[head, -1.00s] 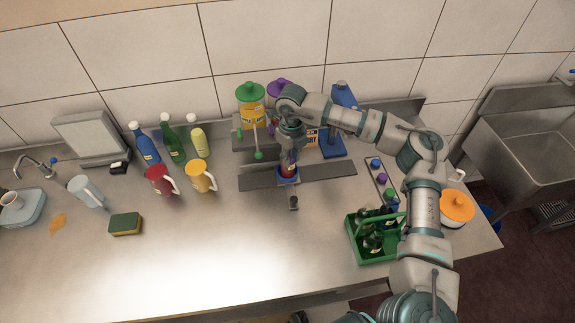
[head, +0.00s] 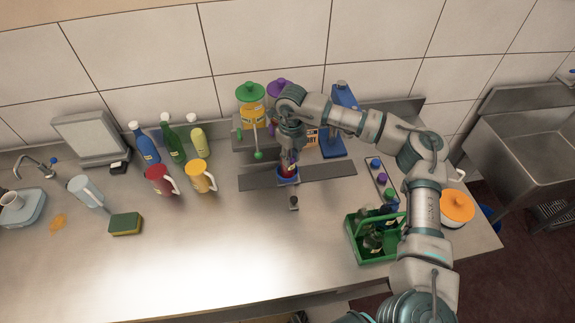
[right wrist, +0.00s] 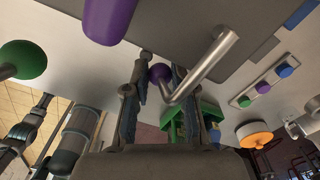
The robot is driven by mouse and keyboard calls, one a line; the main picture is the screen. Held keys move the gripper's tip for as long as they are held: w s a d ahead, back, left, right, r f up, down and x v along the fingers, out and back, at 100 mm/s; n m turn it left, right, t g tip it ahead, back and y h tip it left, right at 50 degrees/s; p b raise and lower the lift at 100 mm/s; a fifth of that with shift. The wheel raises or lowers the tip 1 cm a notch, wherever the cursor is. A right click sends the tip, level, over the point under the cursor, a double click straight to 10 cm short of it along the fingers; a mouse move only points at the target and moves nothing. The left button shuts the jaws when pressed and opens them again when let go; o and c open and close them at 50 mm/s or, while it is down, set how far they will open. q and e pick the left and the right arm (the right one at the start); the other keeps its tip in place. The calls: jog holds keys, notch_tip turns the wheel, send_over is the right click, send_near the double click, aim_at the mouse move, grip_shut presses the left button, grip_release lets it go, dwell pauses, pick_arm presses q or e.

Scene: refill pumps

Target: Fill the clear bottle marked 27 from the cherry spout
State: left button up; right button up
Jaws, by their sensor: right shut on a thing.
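I cannot read a 27 on the vessel or a cherry label. My left gripper is out of view.
A green-lidded jar (head: 251,108) with a green knob (head: 258,155) stands at left of the arm. A blue stand (head: 334,145), a tray of caps (head: 382,180) and a green crate (head: 358,250) with dark bottles are to the right. The front middle counter is clear.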

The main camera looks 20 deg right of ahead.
jog(key=shift+f, duration=0.1)
notch_tip(320, 180, up, 4)
jog(key=p, duration=0.3)
jog(key=shift+r, duration=0.25)
jog(key=o, duration=1)
jog(key=shift+f, duration=0.1)
jog(key=shift+d, duration=0.1)
jog(key=shift+s+a+r+p, duration=0.2)
jog(key=shift+s+r+p, duration=0.35)
jog(key=shift+s+r, duration=0.45)
jog(key=shift+s+a+r+p, duration=0.25)
jog(key=shift+s+r+p, duration=0.4)
jog(key=shift+r, duration=0.65)
jog(key=shift+s+a+r+p, duration=0.2)
jog(key=shift+s+r+p, duration=0.3)
jog(key=shift+s+r, duration=0.5)
jog(key=shift+w+r, duration=0.15)
jog(key=shift+w, duration=0.1)
